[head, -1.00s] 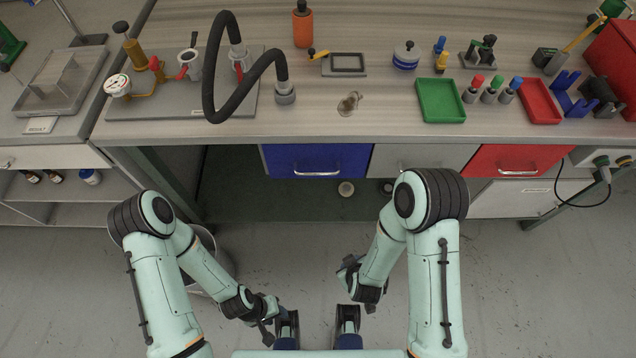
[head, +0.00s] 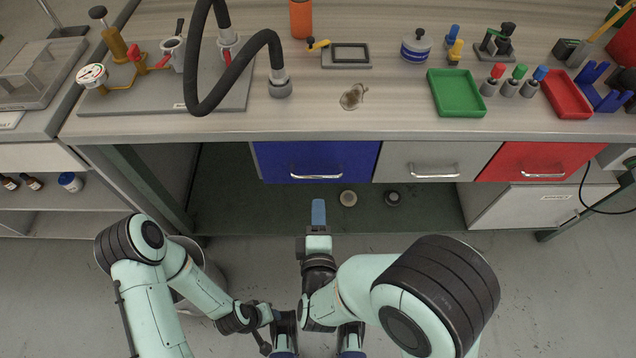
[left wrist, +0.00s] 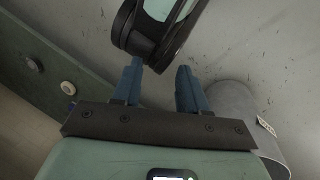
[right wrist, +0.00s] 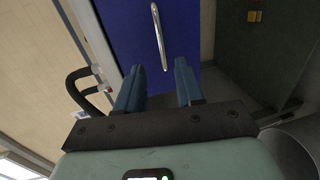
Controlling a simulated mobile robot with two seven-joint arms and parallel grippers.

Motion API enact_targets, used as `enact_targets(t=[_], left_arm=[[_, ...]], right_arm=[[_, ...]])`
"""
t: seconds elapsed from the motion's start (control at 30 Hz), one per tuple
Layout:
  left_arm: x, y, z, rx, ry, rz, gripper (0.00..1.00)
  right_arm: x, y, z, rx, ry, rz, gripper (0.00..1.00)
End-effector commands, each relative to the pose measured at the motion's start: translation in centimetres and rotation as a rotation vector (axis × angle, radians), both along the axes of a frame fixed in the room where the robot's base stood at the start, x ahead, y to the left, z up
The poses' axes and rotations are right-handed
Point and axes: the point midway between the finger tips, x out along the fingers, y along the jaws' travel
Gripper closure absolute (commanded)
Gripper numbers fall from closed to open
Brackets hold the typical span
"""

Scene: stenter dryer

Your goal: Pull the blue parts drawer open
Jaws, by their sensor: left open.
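The blue parts drawer (head: 280,165) is under the bench top, flush with the grey drawer beside it. Its silver handle (head: 316,175) runs level across the front. My right gripper (head: 318,205) points at the drawer from the front, just below the handle in the head view. In the right wrist view the handle (right wrist: 159,38) lies ahead of the two spread, empty blue fingers (right wrist: 159,72), apart from them. My left gripper (left wrist: 159,70) is open and empty, low near my base; in the head view its fingers are hard to make out.
A grey drawer (head: 410,160) and a red drawer (head: 525,160) sit to the right. A grey bin (head: 195,275) stands behind my left arm.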

Motion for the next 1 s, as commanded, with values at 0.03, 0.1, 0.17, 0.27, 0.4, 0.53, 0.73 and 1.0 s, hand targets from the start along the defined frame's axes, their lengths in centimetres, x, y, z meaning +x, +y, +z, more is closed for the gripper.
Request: enact_targets(t=[0.03,0.1,0.17,0.27,0.4,0.53,0.73,1.0], left_arm=[[0.9,0.4,-1.3,0.010,-0.020,0.009,0.57],[1.4,0.7,-1.4,0.017,-0.036,0.015,0.57],[1.9,0.9,-1.7,0.024,-0.049,0.021,0.57],[2.8,1.4,-2.4,0.036,-0.073,0.030,0.57],[4.0,2.0,-3.1,0.051,-0.105,0.043,0.57],[4.7,2.4,-3.6,0.060,-0.122,0.051,0.57],[5.2,2.6,-3.8,0.067,-0.136,0.056,0.57],[5.2,2.6,-3.8,0.067,-0.137,0.057,0.57]], right_arm=[[0.5,-0.1,-0.6,0.005,-0.001,-0.001,0.63],[2.3,-0.1,-0.8,0.002,0.000,-0.005,0.63],[3.6,-0.1,-1.0,0.000,-0.001,-0.003,0.63],[5.7,-0.1,-1.4,0.001,0.000,-0.002,0.63],[8.2,-0.1,-1.9,0.002,0.000,-0.001,0.63],[9.8,-0.1,-2.2,0.001,0.000,0.000,0.63],[10.7,0.0,-2.3,0.000,0.001,0.001,0.63],[10.7,0.0,-2.3,0.000,0.001,0.001,0.73]])
